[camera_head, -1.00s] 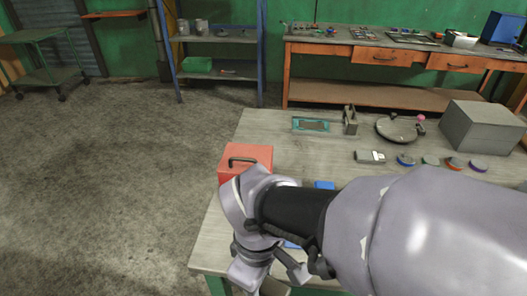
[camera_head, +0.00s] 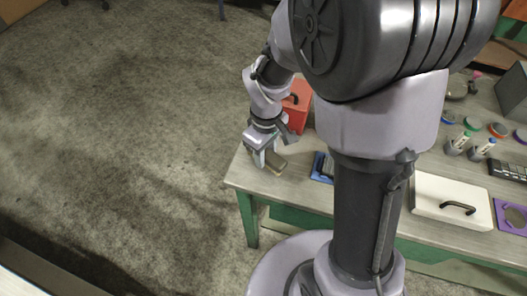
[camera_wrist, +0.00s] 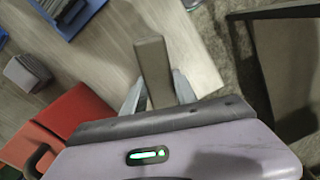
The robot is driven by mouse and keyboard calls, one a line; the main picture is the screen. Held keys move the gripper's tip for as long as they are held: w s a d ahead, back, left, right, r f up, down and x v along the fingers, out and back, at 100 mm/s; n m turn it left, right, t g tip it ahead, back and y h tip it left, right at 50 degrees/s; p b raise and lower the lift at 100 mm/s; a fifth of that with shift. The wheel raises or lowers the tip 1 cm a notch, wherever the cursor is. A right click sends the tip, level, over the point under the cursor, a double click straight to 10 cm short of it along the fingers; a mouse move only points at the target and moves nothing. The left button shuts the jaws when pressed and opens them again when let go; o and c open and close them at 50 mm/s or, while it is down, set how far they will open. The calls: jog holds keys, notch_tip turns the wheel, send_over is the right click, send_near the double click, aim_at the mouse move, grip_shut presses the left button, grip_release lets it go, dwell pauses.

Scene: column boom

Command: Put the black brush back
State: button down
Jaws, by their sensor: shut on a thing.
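My gripper (camera_head: 262,154) is low over the front left corner of the workbench. In the wrist view its fingers (camera_wrist: 158,92) are shut on a long grey-brown block (camera_wrist: 154,68), which lies between them and points away from the palm. The block also shows in the head view (camera_head: 273,166) beside the fingertips. I see no bristles and cannot tell whether it is the black brush. I cannot tell if it touches the bench top. A blue tray (camera_head: 317,171) with a dark thing in it is to the right of my gripper.
A red box (camera_head: 301,100) with a black handle stands behind my gripper and shows close by in the wrist view (camera_wrist: 76,112). The workbench (camera_head: 240,172) ends just left of the gripper, with open floor beyond. A white lidded box (camera_head: 428,192) stands farther right.

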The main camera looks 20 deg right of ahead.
notch_tip(320, 180, down, 2)
jog(key=shift+f+b, duration=0.15)
jog(key=shift+b, duration=0.25)
jog(key=shift+r, duration=0.2)
jog(key=shift+f, duration=0.2)
jog(key=c, duration=1)
grip_release()
jog(key=shift+o, duration=0.2)
